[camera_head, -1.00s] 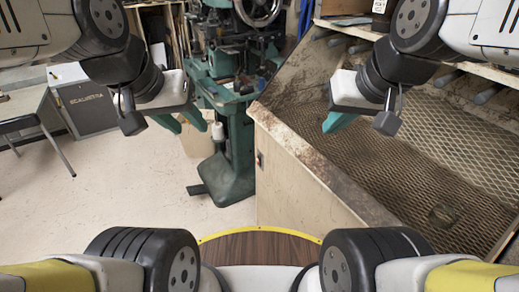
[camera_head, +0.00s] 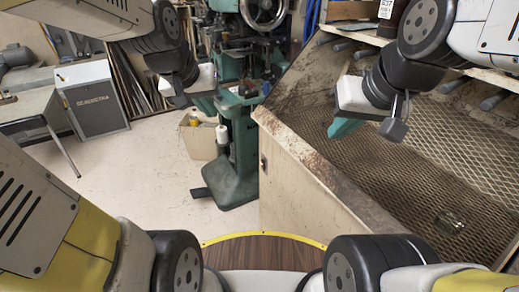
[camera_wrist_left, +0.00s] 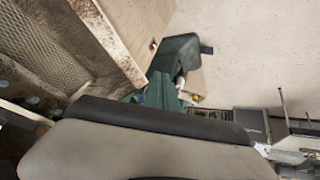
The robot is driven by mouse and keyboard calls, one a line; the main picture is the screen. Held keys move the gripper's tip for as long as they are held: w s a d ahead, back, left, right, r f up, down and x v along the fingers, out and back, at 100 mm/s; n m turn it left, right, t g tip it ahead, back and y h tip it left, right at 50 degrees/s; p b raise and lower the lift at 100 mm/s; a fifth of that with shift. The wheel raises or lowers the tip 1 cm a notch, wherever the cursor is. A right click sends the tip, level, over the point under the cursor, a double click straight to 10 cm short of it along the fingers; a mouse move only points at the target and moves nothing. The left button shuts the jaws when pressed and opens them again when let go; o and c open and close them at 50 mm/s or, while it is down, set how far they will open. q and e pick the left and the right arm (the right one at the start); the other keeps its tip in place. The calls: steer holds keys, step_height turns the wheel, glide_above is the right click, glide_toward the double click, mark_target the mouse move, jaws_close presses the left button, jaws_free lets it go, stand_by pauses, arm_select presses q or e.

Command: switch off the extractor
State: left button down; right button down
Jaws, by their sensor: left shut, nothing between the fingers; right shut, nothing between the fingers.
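The extractor (camera_head: 300,160) is a pale wooden cabinet with a sloping mesh-covered top, right of centre in the head view. A small switch (camera_head: 263,162) sits on its left side panel; it looks dark there. In the left wrist view the switch (camera_wrist_left: 152,44) shows a small red spot. My left gripper (camera_head: 206,105) is shut and empty, in the air left of the panel and higher in the picture than the switch, apart from it. My right gripper (camera_head: 343,128) is shut and empty above the mesh.
A green stitching machine (camera_head: 232,160) stands behind the left gripper, close to the cabinet's left side. A cardboard box (camera_head: 198,140) is beside it. A grey cabinet (camera_head: 95,100) and a table (camera_head: 25,108) stand at the left. The floor (camera_head: 150,180) between is clear.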

mark_target(262, 165)
arm_select(q)
steer(key=w+d+f, duration=0.1)
steer(key=w+f, duration=0.6)
steer(key=w, duration=0.4)
steer(key=w+d+f+n, duration=0.1)
steer(key=w+f, duration=0.3)
steer(key=f, duration=0.6)
steer(key=w+d+f+n, duration=0.1)
steer(key=w+f, duration=0.4)
steer(key=f, duration=0.6)
steer(key=w+d+f+n, duration=0.2)
steer(key=w+f, duration=0.2)
steer(key=f, duration=0.6)
steer(key=shift+w+f+t+h, duration=0.2)
steer(key=shift+w+t+h, duration=0.05)
steer(key=shift+t+h, duration=0.15)
steer(key=w+d+f, duration=0.5)
steer(key=w+f, duration=0.2)
steer(key=shift+w+d+f, duration=0.15)
steer(key=shift+w+d, duration=0.15)
steer(key=shift+w, duration=0.1)
